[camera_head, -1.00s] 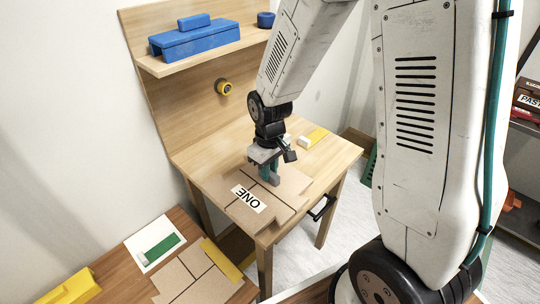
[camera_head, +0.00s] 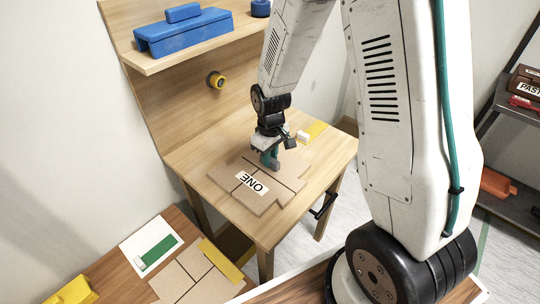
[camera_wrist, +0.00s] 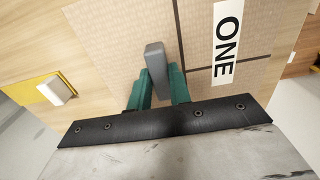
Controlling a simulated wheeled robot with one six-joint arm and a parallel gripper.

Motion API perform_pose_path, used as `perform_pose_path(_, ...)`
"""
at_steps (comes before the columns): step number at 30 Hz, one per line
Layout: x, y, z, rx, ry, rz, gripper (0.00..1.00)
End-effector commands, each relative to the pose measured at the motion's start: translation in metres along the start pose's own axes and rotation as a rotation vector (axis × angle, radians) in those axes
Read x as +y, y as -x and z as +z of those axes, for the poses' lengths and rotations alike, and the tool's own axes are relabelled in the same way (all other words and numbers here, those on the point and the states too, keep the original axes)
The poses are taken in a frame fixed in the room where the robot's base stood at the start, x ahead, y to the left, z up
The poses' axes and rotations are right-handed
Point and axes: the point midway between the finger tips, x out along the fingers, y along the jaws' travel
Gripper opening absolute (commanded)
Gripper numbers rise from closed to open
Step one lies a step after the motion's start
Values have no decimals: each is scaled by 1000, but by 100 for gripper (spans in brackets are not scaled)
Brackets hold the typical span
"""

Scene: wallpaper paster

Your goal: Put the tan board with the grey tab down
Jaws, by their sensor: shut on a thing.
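The tan board (camera_head: 287,184), marked "ONE", is level over the wooden table top (camera_head: 205,150), flat on it or very close above it; I cannot tell which. Its outline lies within the table top, back from the near corner. The grey tab stands up from the board (camera_wrist: 110,35) and shows in the wrist view (camera_wrist: 155,62). My gripper (camera_head: 270,160) is above the board, its teal fingers shut on the grey tab from both sides. In the wrist view my gripper (camera_wrist: 159,88) hides the tab's lower end.
A white block on a yellow strip (camera_head: 318,130) lies near the table's right edge. A crank handle (camera_head: 324,206) sticks out at the right side. A lower brown table (camera_head: 115,270) at front left holds another tan board (camera_head: 195,278).

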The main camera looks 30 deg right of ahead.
Motion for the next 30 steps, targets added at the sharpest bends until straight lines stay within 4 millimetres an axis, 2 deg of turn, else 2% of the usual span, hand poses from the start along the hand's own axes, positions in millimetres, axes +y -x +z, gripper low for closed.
perform_pose_path(5,0,-2,0,-1,0,0,0)
perform_pose_path(6,0,-3,0,-1,0,0,22)
perform_pose_path(8,0,-2,0,-1,0,0,39)
perform_pose_path(9,0,-2,0,-1,0,0,42)
perform_pose_path(17,0,-2,0,0,0,0,42)
perform_pose_path(20,0,5,0,1,0,0,42)
perform_pose_path(23,0,20,-1,3,0,1,42)
perform_pose_path(30,0,72,-1,5,0,2,42)
